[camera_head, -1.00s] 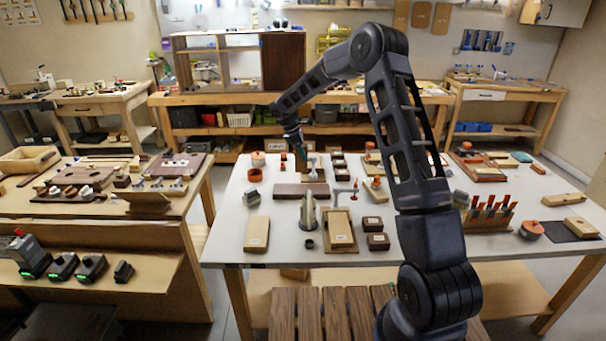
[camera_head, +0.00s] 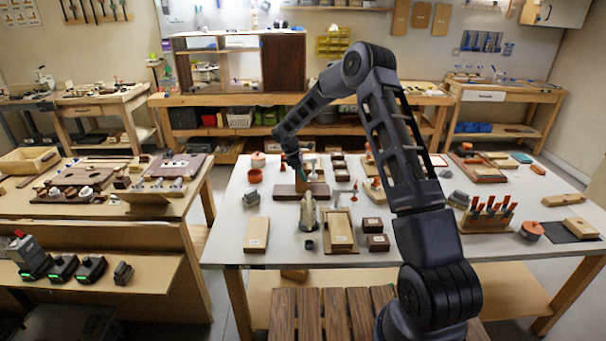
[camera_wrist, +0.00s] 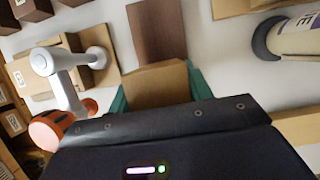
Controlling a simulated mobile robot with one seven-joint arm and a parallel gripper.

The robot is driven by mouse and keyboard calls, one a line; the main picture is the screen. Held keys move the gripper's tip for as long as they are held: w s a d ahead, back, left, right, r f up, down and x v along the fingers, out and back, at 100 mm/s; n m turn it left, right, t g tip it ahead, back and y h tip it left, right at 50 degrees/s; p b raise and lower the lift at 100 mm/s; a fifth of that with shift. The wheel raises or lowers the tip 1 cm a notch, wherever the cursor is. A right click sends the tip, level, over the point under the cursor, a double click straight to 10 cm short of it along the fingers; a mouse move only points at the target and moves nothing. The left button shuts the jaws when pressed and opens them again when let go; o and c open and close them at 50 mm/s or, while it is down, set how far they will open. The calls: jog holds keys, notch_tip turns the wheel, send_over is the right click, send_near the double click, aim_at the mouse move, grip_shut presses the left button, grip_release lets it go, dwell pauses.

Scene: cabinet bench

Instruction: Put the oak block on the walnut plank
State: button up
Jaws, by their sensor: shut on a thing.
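My gripper (camera_wrist: 158,88) has teal fingers shut on the oak block (camera_wrist: 157,84), a light brown piece, in the wrist view. The dark walnut plank (camera_wrist: 157,28) shows just beyond the block there, and the block covers part of it. In the head view the walnut plank (camera_head: 284,192) lies flat on the white table. The block is small and hard to make out in that view. I cannot tell whether the block touches the plank.
On the white table (camera_head: 232,236), a pale board (camera_head: 257,233) and a framed board (camera_head: 340,230) lie nearer. An upright grey-beige piece (camera_head: 308,213) stands close in front of the plank. A white-and-orange clamp-like object (camera_wrist: 68,85) stands left of my gripper in the wrist view.

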jog(key=o, duration=1.1)
jog(key=shift+f, duration=0.1)
jog(key=shift+o, duration=0.2)
jog(key=v, duration=1.2)
jog(key=s+d+r+m+t+y, duration=0.15)
jog(key=s+d+r+m, duration=0.65)
jog(key=s+d+r, duration=1.2)
jog(key=s+d+m+t+y, duration=0.1)
jog(key=s+d+m, duration=0.2)
jog(key=s, duration=0.6)
jog(key=s+d+r+m+t+y, duration=0.1)
jog(key=s+d+m, duration=0.2)
jog(key=s, duration=0.6)
jog(key=s+d+m+t+y, duration=0.1)
jog(key=s+d+m, duration=0.3)
jog(key=s, duration=0.5)
jog(key=shift+d+r, duration=0.2)
jog(key=shift+d, duration=0.2)
